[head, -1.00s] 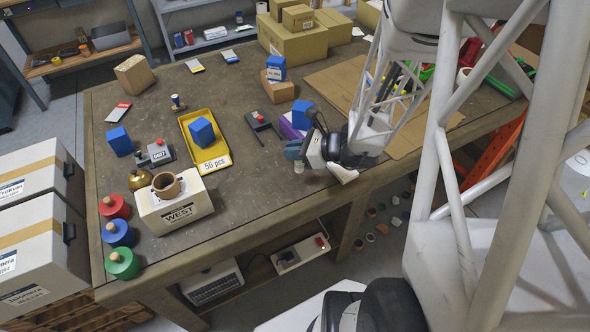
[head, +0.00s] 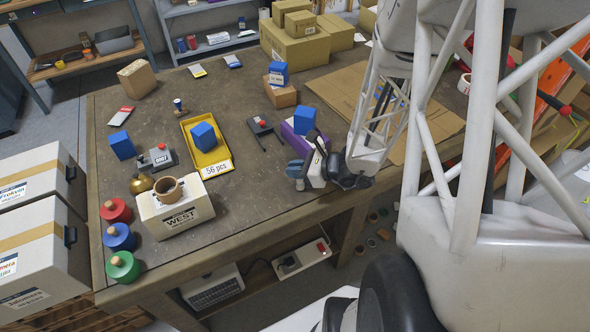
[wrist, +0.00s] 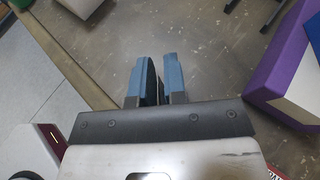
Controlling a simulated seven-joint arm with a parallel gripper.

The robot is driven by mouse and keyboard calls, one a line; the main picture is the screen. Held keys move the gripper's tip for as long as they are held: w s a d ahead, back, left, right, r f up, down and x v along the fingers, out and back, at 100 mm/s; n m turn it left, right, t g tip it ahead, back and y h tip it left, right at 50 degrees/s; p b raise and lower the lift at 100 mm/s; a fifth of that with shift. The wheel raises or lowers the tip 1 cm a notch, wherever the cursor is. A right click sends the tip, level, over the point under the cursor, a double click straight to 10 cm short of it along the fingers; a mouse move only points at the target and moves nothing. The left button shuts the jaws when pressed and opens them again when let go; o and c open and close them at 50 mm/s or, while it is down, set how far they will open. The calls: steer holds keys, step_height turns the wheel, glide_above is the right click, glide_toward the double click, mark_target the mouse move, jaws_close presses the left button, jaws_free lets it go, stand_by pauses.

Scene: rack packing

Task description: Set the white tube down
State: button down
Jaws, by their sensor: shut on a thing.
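My gripper (head: 296,170) is over the front part of the table, just in front of the purple box. Its two blue fingers (wrist: 156,82) are close together in the wrist view, with a narrow dark shape between them. They are shut on the white tube (head: 300,185), of which only a small pale end shows below the fingers in the head view. The rest of the tube is hidden by the fingers, and I cannot tell whether its lower end touches the table.
The purple box (head: 293,140), with a blue cube (head: 304,118) by it, is close behind my gripper; the box also shows in the wrist view (wrist: 283,80). A yellow tray (head: 219,172) and a white box (head: 157,214) are to the left. Bare tabletop (head: 255,190) lies between.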

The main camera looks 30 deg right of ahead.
steer(key=shift+f, duration=0.25)
steer(key=c, duration=1.2)
jaws_free()
steer(key=shift+o, duration=0.2)
steer(key=shift+s+r, duration=0.1)
steer(key=v, duration=1.1)
steer(key=shift+s+d+r, duration=0.2)
steer(key=shift+s+d, duration=0.05)
